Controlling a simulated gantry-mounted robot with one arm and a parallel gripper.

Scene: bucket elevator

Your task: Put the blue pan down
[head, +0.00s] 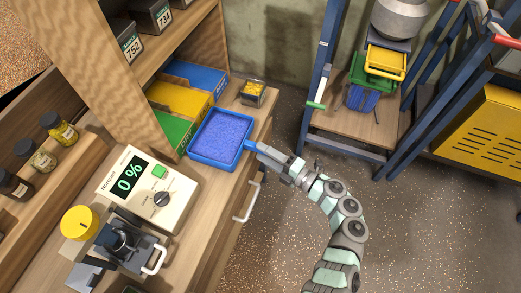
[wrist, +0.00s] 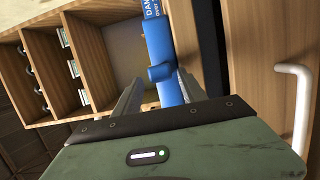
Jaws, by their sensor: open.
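The blue pan (head: 212,162) is filled with blue granules and lies level on the wooden counter, near its right edge. Its short blue handle (head: 251,146) points right, toward my gripper. My gripper (head: 264,150) is open at the handle. Whether a finger touches the handle I cannot tell.
Blue (head: 196,76), yellow (head: 180,98) and green (head: 172,129) bins stand behind the pan. A small container of yellow pieces (head: 253,90) is at the back right. A control box (head: 147,188) reading 0 % is front left. A white drawer handle (head: 247,203) sticks out below.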

